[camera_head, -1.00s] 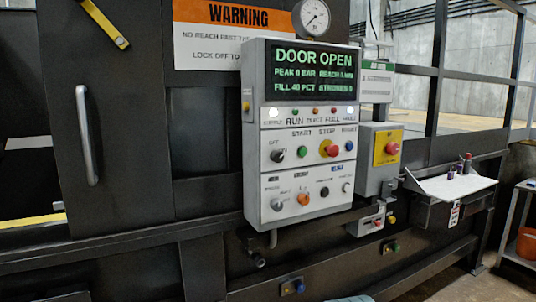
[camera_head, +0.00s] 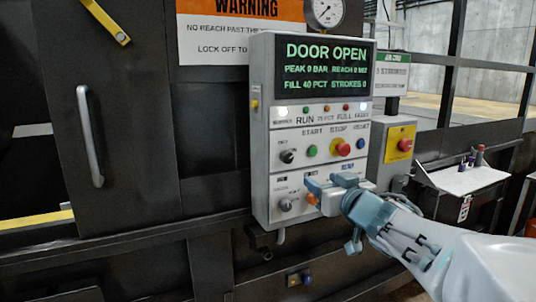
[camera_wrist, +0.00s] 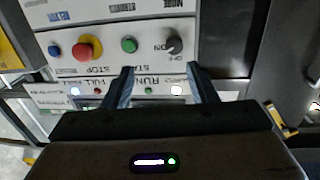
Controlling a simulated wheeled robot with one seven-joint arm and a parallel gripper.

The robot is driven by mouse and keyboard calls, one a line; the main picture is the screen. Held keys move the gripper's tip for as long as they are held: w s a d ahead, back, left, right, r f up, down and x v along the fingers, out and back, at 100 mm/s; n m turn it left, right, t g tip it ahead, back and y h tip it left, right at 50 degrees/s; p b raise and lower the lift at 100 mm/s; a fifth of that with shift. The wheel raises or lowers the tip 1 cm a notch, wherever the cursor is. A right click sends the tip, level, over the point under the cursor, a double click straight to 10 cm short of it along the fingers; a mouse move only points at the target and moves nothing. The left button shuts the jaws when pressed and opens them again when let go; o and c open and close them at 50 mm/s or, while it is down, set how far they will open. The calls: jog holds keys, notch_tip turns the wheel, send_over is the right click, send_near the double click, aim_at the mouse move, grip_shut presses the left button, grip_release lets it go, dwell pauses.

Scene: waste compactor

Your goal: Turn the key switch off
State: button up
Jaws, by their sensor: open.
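The key switch (camera_head: 287,156) is a small dark knob marked OFF and ON, at the left of the upper control row on the grey control panel (camera_head: 262,190). In the wrist view the panel is upside down, and the switch (camera_wrist: 174,45) shows just beyond the fingertips, slightly right of their middle. My gripper (camera_head: 326,184) is open and empty in front of the panel's lower row, below and right of the switch in the head view. Its two fingers (camera_wrist: 160,70) point toward the panel. I see no contact with the switch. Its exact angle is hard to tell.
A green start button (camera_head: 311,151), red stop button (camera_head: 343,149) and blue reset button (camera_head: 362,144) share the switch's row. Another knob (camera_head: 286,205) sits below. The panel's display (camera_head: 324,69) reads DOOR OPEN. A red emergency button (camera_head: 405,145) stands to the right.

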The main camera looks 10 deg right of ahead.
aim_at(289, 159)
jog(key=w+a, duration=0.1)
jog(key=w, duration=0.3)
jog(key=w+a+y+p, duration=0.1)
jog(key=w+a, duration=0.1)
jog(key=w, duration=0.2)
jog(key=w+a+r+n+y, duration=0.1)
jog(key=w+a, duration=0.1)
jog(key=w, duration=0.3)
jog(key=shift+w+a+p, duration=0.1)
jog(key=shift+a+p, duration=0.05)
jog(key=shift+p, duration=0.2)
jog(key=c, duration=1)
